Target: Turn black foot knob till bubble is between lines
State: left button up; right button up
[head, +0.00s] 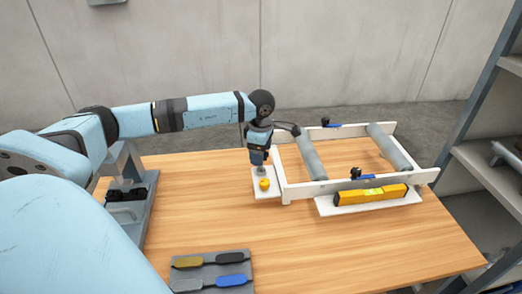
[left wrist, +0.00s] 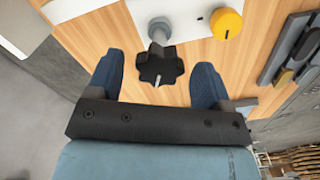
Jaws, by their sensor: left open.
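The black foot knob (left wrist: 160,66) has a lobed edge and a pale mark; it shows in the left wrist view at the foot of a grey post (left wrist: 158,29). My left gripper (left wrist: 157,78) is open, one blue finger on each side of the knob with gaps visible. In the head view my left gripper (head: 259,158) points down at the near left corner of a white roller frame (head: 282,178) and hides the black knob. A yellow spirit level (head: 350,197) lies along the frame's front; its bubble is too small to read. My right gripper is out of view.
A yellow round knob (head: 264,184) sits on a small white plate (head: 272,191) close to my left gripper. Grey rollers (head: 309,155) span the frame. A grey tray (head: 212,271) with coloured handled pieces lies at the table's front. The wooden table (head: 330,245) is clear at front right.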

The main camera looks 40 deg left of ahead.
pick_arm(q)
jog(key=c, duration=0.9)
jog(key=shift+f+n+b, duration=0.15)
jog(key=shift+n+b, duration=0.35)
jog(key=shift+n, duration=0.1)
jog(key=shift+r+n+b, duration=0.2)
jog(key=shift+n+b, duration=0.15)
jog(key=shift+n, duration=0.75)
jog(key=o, duration=0.9)
